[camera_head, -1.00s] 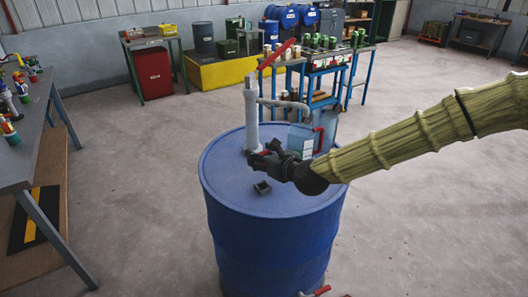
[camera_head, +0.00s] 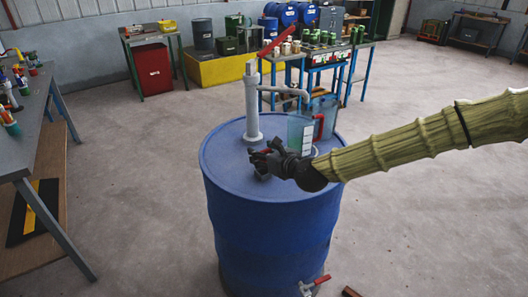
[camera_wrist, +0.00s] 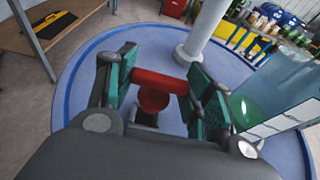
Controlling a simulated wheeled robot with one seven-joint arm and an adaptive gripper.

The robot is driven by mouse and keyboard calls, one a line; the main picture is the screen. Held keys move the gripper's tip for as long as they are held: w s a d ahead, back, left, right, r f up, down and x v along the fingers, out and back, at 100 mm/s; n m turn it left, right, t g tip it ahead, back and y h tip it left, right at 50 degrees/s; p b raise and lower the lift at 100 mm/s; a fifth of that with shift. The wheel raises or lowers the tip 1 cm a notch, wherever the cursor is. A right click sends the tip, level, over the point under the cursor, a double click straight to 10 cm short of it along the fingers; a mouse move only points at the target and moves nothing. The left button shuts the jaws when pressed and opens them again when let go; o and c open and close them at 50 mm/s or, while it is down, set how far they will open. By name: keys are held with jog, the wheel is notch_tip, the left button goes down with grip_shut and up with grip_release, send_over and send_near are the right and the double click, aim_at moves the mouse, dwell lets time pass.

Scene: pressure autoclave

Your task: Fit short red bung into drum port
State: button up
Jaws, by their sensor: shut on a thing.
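The red bung (camera_wrist: 154,98) is held crosswise between the two teal-padded fingers of my gripper (camera_wrist: 160,84) in the wrist view. It has a bar-like top and a rounder part facing the drum lid. In the head view only a little red shows at my gripper (camera_head: 258,160). The blue drum (camera_head: 272,235) stands upright with my gripper low over its lid. I cannot tell whether the bung touches the port.
A grey pump pipe (camera_head: 252,105) with a red handle rises from the lid behind my gripper. A translucent jug (camera_head: 301,134) stands right of it on the lid. A workbench (camera_head: 22,135) is at the left.

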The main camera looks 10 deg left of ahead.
jog(key=shift+f, duration=0.5)
jog(key=shift+f+b, duration=1.65)
jog(key=shift+b, duration=0.25)
dwell(2.1)
jog(key=o, duration=1.1)
jog(key=shift+s, duration=0.1)
jog(key=v, duration=1.2)
jog(key=shift+r, duration=0.1)
